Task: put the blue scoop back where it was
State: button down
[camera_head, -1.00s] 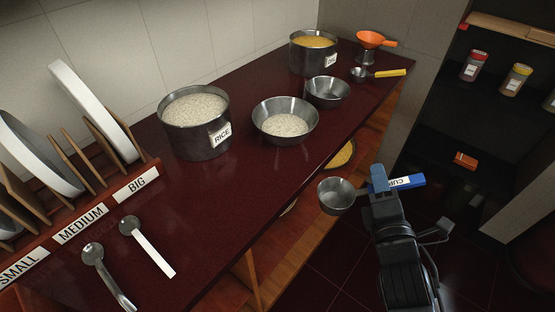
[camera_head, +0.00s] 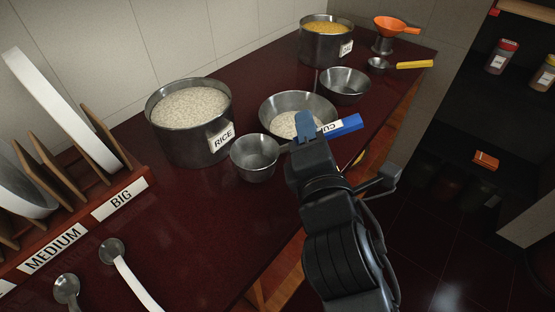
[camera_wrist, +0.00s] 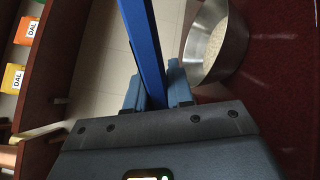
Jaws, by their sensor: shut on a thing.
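The blue scoop has a metal cup (camera_head: 255,158) and a blue handle (camera_head: 345,126) with a partly hidden "CU" label. My gripper (camera_head: 306,128) is shut on the blue handle. In the wrist view the handle (camera_wrist: 143,45) runs up from between the fingers (camera_wrist: 158,90). In the head view the cup appears just right of the rice pot (camera_head: 190,115) and in front of the shallow bowl of rice (camera_head: 290,105). Whether the cup touches the counter is hard to tell. The cup looks empty.
On the dark red counter (camera_head: 185,225) stand a small empty bowl (camera_head: 345,85), the dal pot (camera_head: 325,45), a yellow-handled scoop (camera_head: 412,65) and an orange funnel (camera_head: 396,25). A plate rack (camera_head: 120,198) and spoons are at left.

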jog(key=shift+w+a+f+b, duration=0.1)
jog(key=shift+a+f+b, duration=0.2)
jog(key=shift+a+f, duration=0.6)
jog(key=shift+w+a+f+b, duration=0.1)
jog(key=shift+a+f+b, duration=0.35)
jog(key=shift+f, duration=0.85)
jog(key=shift+w+a+f+b, duration=0.1)
jog(key=shift+a+f+b, duration=0.1)
jog(key=shift+a+f, duration=0.75)
jog(key=shift+d+f, duration=0.2)
jog(key=shift+d, duration=0.05)
jog(key=shift+f, duration=0.15)
jog(key=c, duration=1)
grip_release()
jog(key=shift+r, duration=0.2)
jog(key=s, duration=0.4)
jog(key=s+d+b, duration=0.1)
jog(key=s, duration=0.7)
jog(key=shift+d, duration=0.25)
